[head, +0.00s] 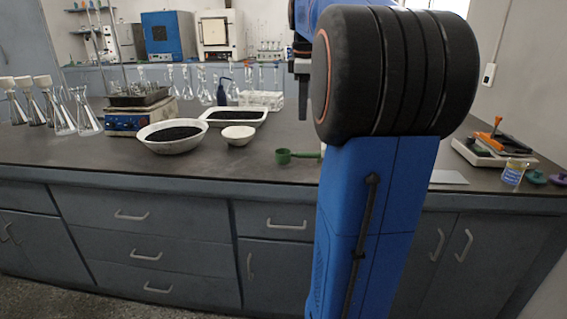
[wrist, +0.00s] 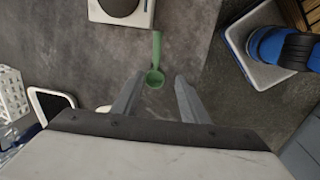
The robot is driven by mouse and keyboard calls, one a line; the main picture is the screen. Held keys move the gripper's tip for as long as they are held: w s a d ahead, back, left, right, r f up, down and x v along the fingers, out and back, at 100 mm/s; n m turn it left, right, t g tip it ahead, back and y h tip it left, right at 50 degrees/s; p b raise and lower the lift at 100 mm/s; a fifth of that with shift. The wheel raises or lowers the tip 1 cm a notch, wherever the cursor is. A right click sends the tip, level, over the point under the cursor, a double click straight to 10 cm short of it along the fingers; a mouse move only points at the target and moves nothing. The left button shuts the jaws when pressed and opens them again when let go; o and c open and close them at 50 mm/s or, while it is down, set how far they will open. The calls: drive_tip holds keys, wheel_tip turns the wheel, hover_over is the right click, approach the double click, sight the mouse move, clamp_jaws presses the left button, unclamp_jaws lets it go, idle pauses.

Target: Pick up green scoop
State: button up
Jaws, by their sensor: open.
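The green scoop (head: 284,156) lies on the dark bench top in the head view, its bowl to the left and its handle pointing right, partly hidden behind my arm. In the wrist view the scoop (wrist: 155,50) has its handle toward the top and its bowl toward the fingers. My gripper (wrist: 160,75) is open and empty, with the bowl appearing between its two fingertips. In the head view my gripper (head: 303,86) is mostly hidden by my arm and is above the bench. The fingers do not visibly touch the scoop.
A small white bowl (head: 238,135), a larger bowl of black grains (head: 172,148) and a white tray (head: 262,122) stand left of the scoop. A white device (wrist: 123,22) sits beyond the handle. Bench around the scoop is clear.

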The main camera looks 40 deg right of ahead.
hover_over(298, 156)
drive_tip(key=s, duration=0.2)
wheel_tip(298, 156, down, 10)
drive_tip(key=shift+n, duration=0.3)
drive_tip(key=shift+w+d+f, duration=0.25)
drive_tip(key=shift+d+f, duration=0.05)
drive_tip(key=shift+f, duration=0.8)
drive_tip(key=shift+w+d+f, duration=0.2)
drive_tip(key=shift+d+f, duration=0.1)
drive_tip(key=shift+f, duration=0.85)
drive_tip(key=shift+w+d+f, duration=0.25)
drive_tip(key=shift+d+f, duration=0.05)
drive_tip(key=shift+f, duration=0.8)
clamp_jaws()
